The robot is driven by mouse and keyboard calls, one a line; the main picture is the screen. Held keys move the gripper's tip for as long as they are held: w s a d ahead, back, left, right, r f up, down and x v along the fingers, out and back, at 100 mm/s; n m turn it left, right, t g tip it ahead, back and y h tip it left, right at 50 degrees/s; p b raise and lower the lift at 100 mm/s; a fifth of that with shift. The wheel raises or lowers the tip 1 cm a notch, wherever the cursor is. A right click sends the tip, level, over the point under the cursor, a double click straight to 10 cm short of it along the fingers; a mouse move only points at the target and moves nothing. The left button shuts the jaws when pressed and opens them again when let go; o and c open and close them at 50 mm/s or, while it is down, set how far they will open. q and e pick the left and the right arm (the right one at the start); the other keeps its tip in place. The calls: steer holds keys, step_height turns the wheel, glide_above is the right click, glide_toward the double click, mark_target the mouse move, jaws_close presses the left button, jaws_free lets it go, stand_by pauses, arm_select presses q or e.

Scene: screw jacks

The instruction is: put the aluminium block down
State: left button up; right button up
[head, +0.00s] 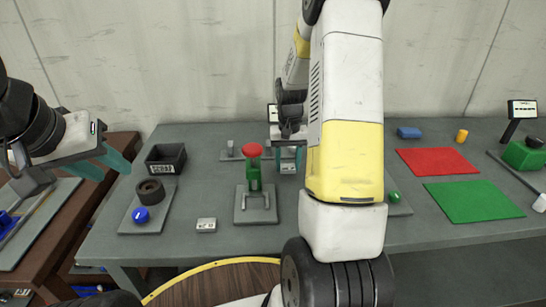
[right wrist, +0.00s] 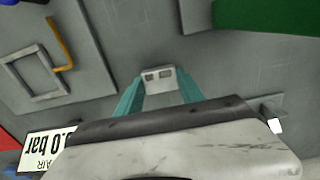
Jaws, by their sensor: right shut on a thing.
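The aluminium block (right wrist: 158,80) is a small light-grey block with two dark marks on its face. In the right wrist view it sits between the teal fingertips of my right gripper (right wrist: 160,95), which is shut on it. In the head view the block (head: 288,168) shows low over the back middle of the grey table (head: 330,238), behind the red-topped green screw jack (head: 253,170). Whether it touches the table I cannot tell. My right arm hides part of the area to its right. My left gripper (head: 103,165) is open and empty, at the table's left edge.
A black bin (head: 165,158), a plate with a dark ring (head: 150,190) and blue knob (head: 140,215), and another small light block (head: 207,224) are on the left. Red (head: 437,161) and green (head: 473,197) mats lie right. Bare table surrounds the light block.

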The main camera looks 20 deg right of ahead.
steer(key=shift+f, duration=1.05)
steer(key=o, duration=1.4)
steer(key=shift+f, duration=0.1)
